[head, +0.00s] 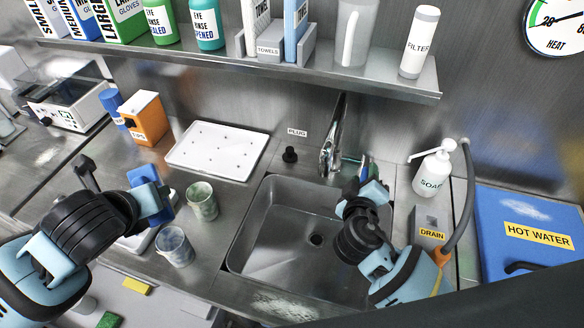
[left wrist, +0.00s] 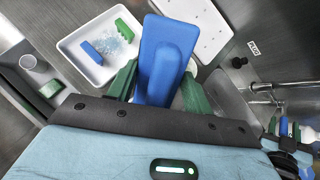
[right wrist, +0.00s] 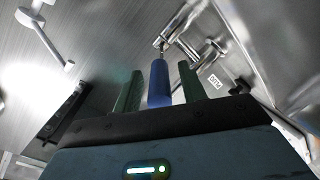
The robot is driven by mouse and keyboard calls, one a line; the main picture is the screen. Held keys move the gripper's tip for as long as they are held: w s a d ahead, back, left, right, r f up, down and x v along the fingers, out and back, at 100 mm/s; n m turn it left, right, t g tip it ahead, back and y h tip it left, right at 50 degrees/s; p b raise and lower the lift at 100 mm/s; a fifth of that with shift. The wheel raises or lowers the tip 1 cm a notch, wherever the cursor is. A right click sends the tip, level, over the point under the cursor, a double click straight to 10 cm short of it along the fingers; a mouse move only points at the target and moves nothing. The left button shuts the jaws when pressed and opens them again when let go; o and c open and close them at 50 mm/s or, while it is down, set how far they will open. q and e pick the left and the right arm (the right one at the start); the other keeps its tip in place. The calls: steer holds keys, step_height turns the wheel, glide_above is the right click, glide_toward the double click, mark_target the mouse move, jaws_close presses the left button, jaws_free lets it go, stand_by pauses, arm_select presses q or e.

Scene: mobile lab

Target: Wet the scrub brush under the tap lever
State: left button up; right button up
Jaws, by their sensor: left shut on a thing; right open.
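My left gripper (head: 148,203) is shut on the blue scrub brush (left wrist: 165,62), which stands out between its green fingers in the left wrist view. In the head view the brush (head: 145,175) is above the counter, left of the sink (head: 275,228). The metal tap (head: 331,148) rises at the sink's back edge. My right gripper (head: 366,188) is open beside the tap. The right wrist view shows the blue tap lever (right wrist: 159,84) between its spread green fingers; whether they touch it I cannot tell. The brush's bristles are hidden.
Two speckled cups (head: 202,203) stand between brush and sink. A white tray (left wrist: 77,63) holds a blue and a green piece. A white perforated board (head: 217,150) lies behind. A soap bottle (head: 434,170) and a drain box (head: 428,227) stand right of the sink. A shelf (head: 250,62) hangs above.

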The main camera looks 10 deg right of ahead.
jaws_close()
stand_by(0.3)
